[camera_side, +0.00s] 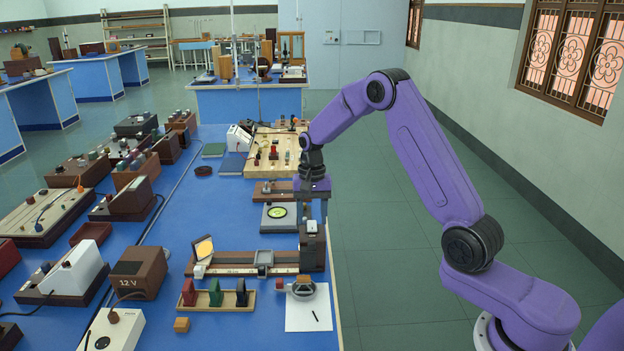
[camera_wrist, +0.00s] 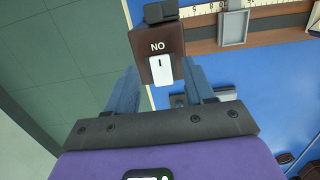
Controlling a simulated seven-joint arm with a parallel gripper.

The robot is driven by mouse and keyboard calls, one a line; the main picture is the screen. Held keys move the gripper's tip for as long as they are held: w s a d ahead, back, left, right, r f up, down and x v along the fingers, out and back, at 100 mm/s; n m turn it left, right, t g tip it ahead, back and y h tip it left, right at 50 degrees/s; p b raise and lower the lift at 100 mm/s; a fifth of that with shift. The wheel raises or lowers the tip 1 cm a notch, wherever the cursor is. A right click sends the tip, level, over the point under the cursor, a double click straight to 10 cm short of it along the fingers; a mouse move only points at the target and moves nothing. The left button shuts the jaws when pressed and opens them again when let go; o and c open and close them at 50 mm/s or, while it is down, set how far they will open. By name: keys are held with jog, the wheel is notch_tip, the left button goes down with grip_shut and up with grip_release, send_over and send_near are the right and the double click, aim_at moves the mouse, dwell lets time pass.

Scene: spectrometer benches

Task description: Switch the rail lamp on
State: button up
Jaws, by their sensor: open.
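The rail lamp is a dark brown box (camera_side: 312,252) at the right end of the rail (camera_side: 235,256) in the side view. In the wrist view its brown housing (camera_wrist: 141,42) carries a white rocker switch (camera_wrist: 160,68) and lettering that reads "NO" in this picture, perhaps "ON" upside down. A small dark block sits on the housing's far end. My gripper (camera_side: 312,207) points down above and just behind the lamp. In the wrist view my gripper (camera_wrist: 160,72) is open and empty, one finger on each side of the switch. I cannot tell the switch position.
A grey frame holder (camera_side: 263,260) and a tilted orange-lit screen (camera_side: 203,248) stand on the rail. A rack of coloured pieces (camera_side: 215,298) and white paper (camera_side: 308,312) lie in front. A grey plate with a green disc (camera_side: 279,216) is behind. The bench edge runs close right.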

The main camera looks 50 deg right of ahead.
aim_at(312, 223)
notch_tip(312, 223, up, 15)
jog(key=w+d, duration=0.1)
jog(key=shift+r, duration=0.15)
dwell(0.4)
jog(key=s+a+n, duration=1)
jog(key=s+a, duration=0.4)
jog(key=s, duration=0.1)
jog(key=s+d+f+n, duration=0.1)
jog(key=s+n, duration=0.4)
jog(key=s, duration=0.6)
jog(key=s+d+f+n+t, duration=0.1)
jog(key=s+f+n, duration=0.2)
jog(key=s, duration=0.9)
jog(key=n, duration=0.3)
jog(key=shift+s+f+n, duration=0.25)
jog(key=shift+f+n, duration=0.05)
jog(key=shift+f, duration=0.1)
